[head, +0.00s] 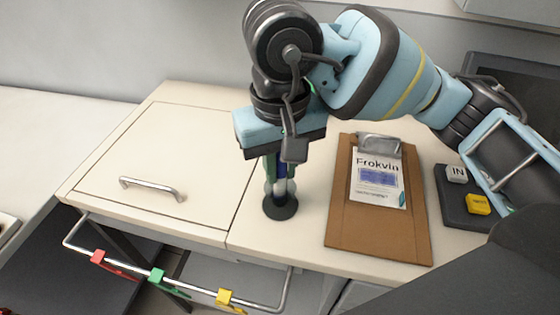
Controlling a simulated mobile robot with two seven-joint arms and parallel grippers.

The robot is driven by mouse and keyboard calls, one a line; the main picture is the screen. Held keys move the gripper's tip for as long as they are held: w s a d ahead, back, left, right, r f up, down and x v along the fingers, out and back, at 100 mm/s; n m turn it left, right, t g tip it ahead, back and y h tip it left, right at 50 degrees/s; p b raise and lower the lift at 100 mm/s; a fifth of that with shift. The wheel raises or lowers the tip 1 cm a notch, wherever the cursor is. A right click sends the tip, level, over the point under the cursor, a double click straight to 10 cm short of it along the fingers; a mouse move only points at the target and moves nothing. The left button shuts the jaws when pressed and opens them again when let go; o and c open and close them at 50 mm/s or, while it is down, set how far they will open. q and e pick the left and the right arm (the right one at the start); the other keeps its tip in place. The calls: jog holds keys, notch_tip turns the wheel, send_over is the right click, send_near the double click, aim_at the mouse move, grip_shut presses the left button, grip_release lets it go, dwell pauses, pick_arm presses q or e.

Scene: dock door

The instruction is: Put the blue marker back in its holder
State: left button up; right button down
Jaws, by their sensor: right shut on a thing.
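The blue marker (281,167) is upright between the fingers of my right gripper (279,175), which is shut on it and points straight down. The marker's lower part meets the holder, a small stand with a dark round base (280,208) on the cream worktop. The fingers partly hide the marker and the upper holder, so I cannot tell how deep the marker sits. My left gripper is not in view.
A brown clipboard (337,210) with a printed sheet lies to the right of the holder. Beyond it is a dark tray (465,214) with IN and yellow blocks. A lid with a handle (152,187) lies left. A rail (190,286) with coloured clips runs along the front.

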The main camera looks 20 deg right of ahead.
jog(key=shift+f+b, duration=0.3)
jog(key=shift+f, duration=0.15)
dwell(0.4)
jog(key=c, duration=1.3)
grip_release()
jog(key=shift+o, duration=0.2)
notch_tip(320, 180, up, 8)
jog(key=shift+f, duration=0.1)
